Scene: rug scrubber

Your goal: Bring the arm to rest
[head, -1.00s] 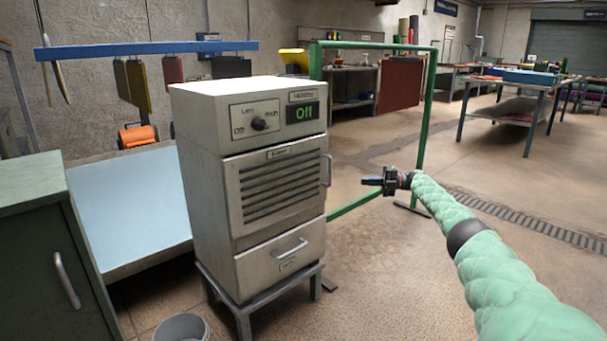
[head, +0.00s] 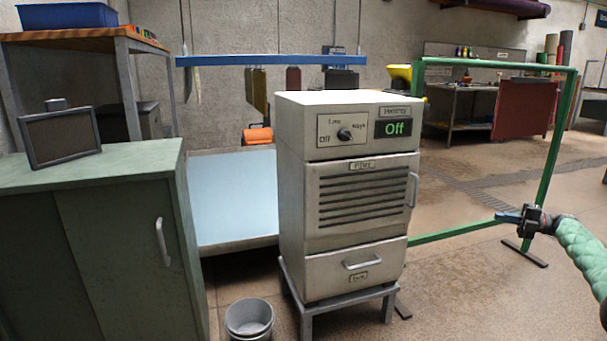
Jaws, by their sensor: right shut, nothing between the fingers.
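My right arm, in a green padded sleeve (head: 583,252), comes in from the right edge of the head view. My right gripper (head: 506,217) is dark with bluish fingers pointing left. It is shut and empty, held in the air right of the grey machine and apart from it. My left gripper is not in view.
A green cabinet (head: 100,235) is at the left, and a grey bucket (head: 249,318) sits on the floor before the machine. Floor between the machine and my arm is open.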

